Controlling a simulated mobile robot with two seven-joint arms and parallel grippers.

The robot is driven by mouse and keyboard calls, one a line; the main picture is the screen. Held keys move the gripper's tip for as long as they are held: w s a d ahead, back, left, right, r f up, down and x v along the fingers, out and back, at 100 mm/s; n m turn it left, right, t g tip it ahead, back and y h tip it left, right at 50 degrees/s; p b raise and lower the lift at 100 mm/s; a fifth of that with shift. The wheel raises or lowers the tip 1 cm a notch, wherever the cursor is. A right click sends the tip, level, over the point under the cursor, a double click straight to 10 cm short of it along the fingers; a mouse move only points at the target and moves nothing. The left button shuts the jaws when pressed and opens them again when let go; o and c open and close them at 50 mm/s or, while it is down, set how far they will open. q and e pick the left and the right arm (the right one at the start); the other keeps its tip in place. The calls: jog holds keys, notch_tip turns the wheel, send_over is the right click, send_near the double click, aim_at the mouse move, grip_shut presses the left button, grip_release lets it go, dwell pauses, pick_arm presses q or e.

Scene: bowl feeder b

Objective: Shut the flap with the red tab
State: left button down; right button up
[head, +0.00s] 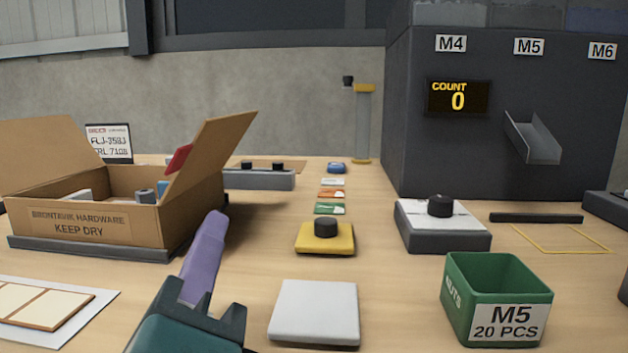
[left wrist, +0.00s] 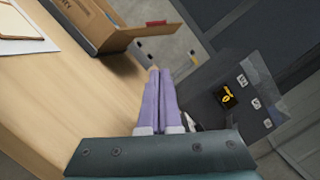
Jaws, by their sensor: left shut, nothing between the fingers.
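The open cardboard box (head: 112,212) sits on a dark base at the left of the table, marked "BRONTAVIK HARDWARE KEEP DRY". Its right flap (head: 212,150) stands up, leaning outward to the right. The fingers (left wrist: 155,75) appear apart from the box in the left wrist view. My right gripper is not in view.
A white pad (head: 315,311) lies right of my left gripper, with a yellow button block (head: 325,240) behind it. A green M5 bin (head: 495,298) stands at the right. A grey rail (head: 258,180) lies behind the flap. A dark feeder cabinet (head: 480,120) fills the back right.

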aim_at(194, 154)
pick_arm(q)
jog(key=x, duration=0.6)
jog(key=shift+s, duration=0.1)
jog(key=shift+a+r+p, duration=0.25)
jog(key=shift+a+r, duration=0.3)
jog(key=shift+a, duration=0.3)
jog(key=shift+a+r+p, duration=0.2)
jog(key=shift+a+r, duration=0.35)
jog(key=shift+a, duration=0.3)
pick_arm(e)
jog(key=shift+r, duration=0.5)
pick_arm(q)
jog(key=shift+r, duration=0.1)
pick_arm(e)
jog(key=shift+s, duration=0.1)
pick_arm(q)
jog(key=shift+s+a+r+n, duration=0.1)
jog(key=shift+a+n, duration=0.05)
jog(key=shift+n, duration=0.35)
jog(key=shift+r, duration=0.1)
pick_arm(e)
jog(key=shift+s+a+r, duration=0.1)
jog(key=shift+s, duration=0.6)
